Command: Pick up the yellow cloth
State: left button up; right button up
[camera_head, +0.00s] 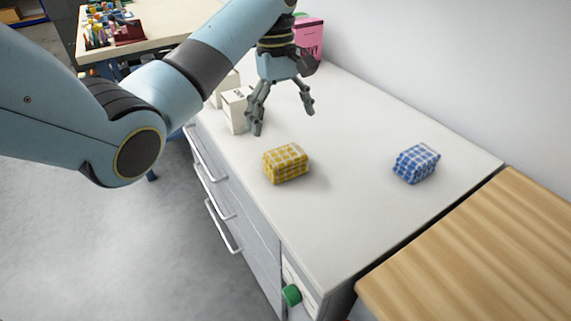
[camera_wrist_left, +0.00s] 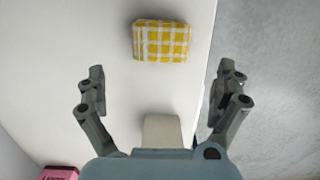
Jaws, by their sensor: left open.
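The yellow cloth (camera_head: 287,164) is a folded yellow-and-white checked bundle on the white cabinet top, near its front edge. In the left wrist view the yellow cloth (camera_wrist_left: 161,41) lies ahead of the fingers, roughly between their lines. My left gripper (camera_head: 283,120) is open and empty, above the cabinet top and farther back than the cloth. Its two spread fingers also show in the left wrist view (camera_wrist_left: 163,96), apart from the cloth. My right gripper is not in view.
A blue checked cloth (camera_head: 416,163) lies to the right on the same white top (camera_head: 345,215). White boxes (camera_head: 235,110) stand beside my left gripper, with a pink box (camera_head: 309,37) behind. A wooden surface (camera_head: 480,260) adjoins at right. The top between the cloths is clear.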

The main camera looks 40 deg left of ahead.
aim_at(286, 152)
pick_arm(q)
jog(key=f, duration=0.3)
jog(key=d+f, duration=0.1)
jog(key=f, duration=0.4)
jog(key=shift+s+d+f+b, duration=0.2)
jog(key=shift+s+f+b, duration=0.1)
jog(key=shift+s+f, duration=0.1)
jog(key=c, duration=1.1)
jog(key=shift+r, duration=0.1)
jog(key=shift+r, duration=0.1)
jog(key=r, duration=0.4)
jog(key=shift+w+d+r+p, duration=0.1)
jog(key=shift+d+r+p, duration=0.1)
jog(key=shift+p, duration=0.2)
jog(key=d+r+p, duration=0.3)
jog(key=d+r, duration=0.3)
jog(key=d, duration=0.5)
jog(key=shift+r, duration=0.2)
jog(key=shift+d, duration=0.1)
